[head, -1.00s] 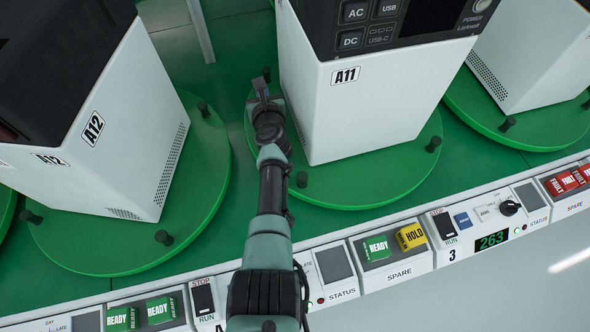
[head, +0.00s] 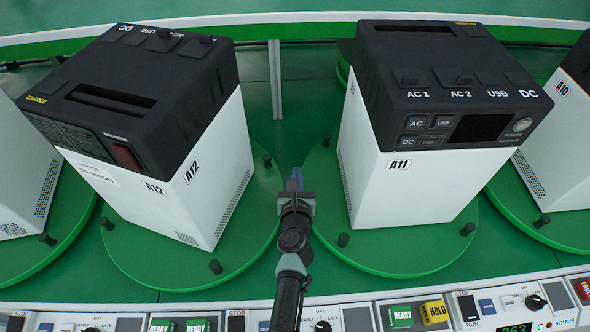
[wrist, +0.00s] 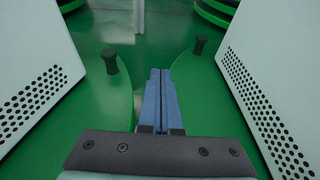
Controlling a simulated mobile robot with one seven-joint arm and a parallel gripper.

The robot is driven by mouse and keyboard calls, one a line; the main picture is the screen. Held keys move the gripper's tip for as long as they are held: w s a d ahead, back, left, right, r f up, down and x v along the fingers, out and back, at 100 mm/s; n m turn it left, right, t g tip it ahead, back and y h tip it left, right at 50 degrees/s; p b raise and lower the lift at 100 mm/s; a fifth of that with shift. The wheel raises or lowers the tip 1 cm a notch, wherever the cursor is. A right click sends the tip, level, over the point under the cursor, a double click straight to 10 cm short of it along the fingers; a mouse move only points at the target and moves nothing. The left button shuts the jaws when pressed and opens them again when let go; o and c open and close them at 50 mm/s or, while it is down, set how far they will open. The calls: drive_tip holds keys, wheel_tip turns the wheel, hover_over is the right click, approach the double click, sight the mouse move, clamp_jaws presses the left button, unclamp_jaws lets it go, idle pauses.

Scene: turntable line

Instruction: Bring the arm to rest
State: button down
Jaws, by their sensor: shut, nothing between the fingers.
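My gripper (head: 295,180) is in the gap between the two white-and-black power units A12 (head: 165,200) and A11 (head: 410,190). In the wrist view its two blue fingers (wrist: 161,98) lie side by side, shut with nothing between them. They point toward the green floor between two turntables. My arm reaches in from the bottom of the head view, over the control panel strip. The gripper appears apart from both units.
The units stand on round green turntables (head: 130,262) with black pegs (head: 215,267) at their rims. A grey post (head: 275,80) stands behind the gap. The control strip (head: 355,318) with buttons runs along the front. Unit A10 (head: 562,140) stands at the right.

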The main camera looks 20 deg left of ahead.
drive_tip(key=shift+s, duration=0.4)
drive_tip(key=shift+r, duration=0.1)
